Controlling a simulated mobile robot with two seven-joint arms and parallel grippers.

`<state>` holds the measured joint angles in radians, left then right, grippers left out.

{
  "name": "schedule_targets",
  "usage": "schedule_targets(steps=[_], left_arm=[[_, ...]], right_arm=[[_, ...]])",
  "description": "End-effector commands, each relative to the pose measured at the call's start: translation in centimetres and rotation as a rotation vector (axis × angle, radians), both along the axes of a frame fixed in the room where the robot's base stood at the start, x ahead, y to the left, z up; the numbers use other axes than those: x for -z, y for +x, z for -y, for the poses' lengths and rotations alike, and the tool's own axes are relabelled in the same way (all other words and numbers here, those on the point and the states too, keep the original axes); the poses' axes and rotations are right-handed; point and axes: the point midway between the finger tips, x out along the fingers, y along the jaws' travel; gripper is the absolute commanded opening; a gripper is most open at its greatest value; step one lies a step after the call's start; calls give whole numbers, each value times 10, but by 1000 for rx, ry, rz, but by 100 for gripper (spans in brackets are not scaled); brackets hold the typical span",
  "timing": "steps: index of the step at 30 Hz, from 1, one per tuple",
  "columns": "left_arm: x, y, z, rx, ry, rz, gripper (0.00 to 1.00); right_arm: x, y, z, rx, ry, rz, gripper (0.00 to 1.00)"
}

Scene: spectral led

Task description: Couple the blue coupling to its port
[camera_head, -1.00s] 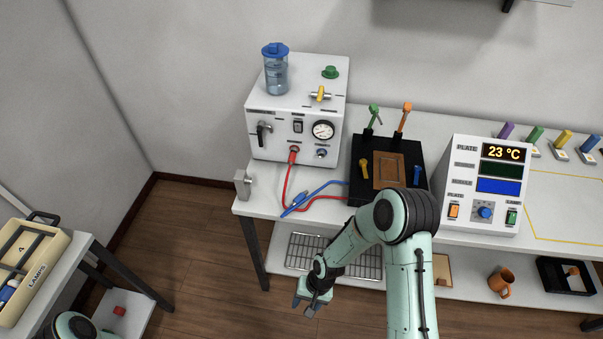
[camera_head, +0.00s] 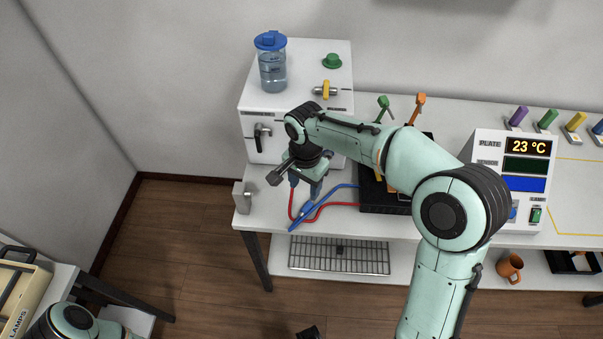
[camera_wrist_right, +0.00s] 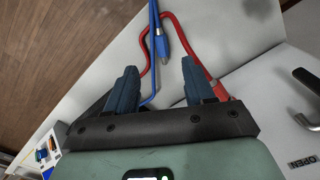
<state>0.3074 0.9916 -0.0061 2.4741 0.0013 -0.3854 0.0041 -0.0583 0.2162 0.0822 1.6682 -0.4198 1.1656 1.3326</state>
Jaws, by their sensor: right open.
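The blue coupling (camera_head: 307,208) lies on the bench top at the end of the blue hose (camera_head: 340,187), in front of the white machine (camera_head: 345,70). In the right wrist view the blue coupling (camera_wrist_right: 160,42) shows its metal tip, beyond and between my finger ends. My right gripper (camera_head: 304,187) is open and empty, above the bench just behind the coupling; its two blue fingers also show in the wrist view (camera_wrist_right: 157,76). My arm hides the lower front of the machine, including the small blue port there. My left gripper is out of frame.
The red hose (camera_head: 334,205) curves beside the blue one; its red coupling (camera_wrist_right: 224,91) is at the machine front. A black stand (camera_head: 385,200) is right of the hoses. A metal block (camera_head: 242,197) stands at the bench's left edge.

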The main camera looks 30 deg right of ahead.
Motion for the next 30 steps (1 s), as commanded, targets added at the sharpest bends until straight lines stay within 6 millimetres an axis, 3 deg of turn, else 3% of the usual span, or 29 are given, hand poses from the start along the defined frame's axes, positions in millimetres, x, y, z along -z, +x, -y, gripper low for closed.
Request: schedule_targets(steps=[9,15,21,30], left_arm=[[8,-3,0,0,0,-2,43],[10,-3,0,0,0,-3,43],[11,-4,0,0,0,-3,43],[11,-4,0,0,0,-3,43]], right_arm=[[66,-1,0,-1,1,-6,53],[97,0,0,-1,1,-3,53],[111,0,0,-1,0,-1,53],[113,0,0,-1,0,0,53]])
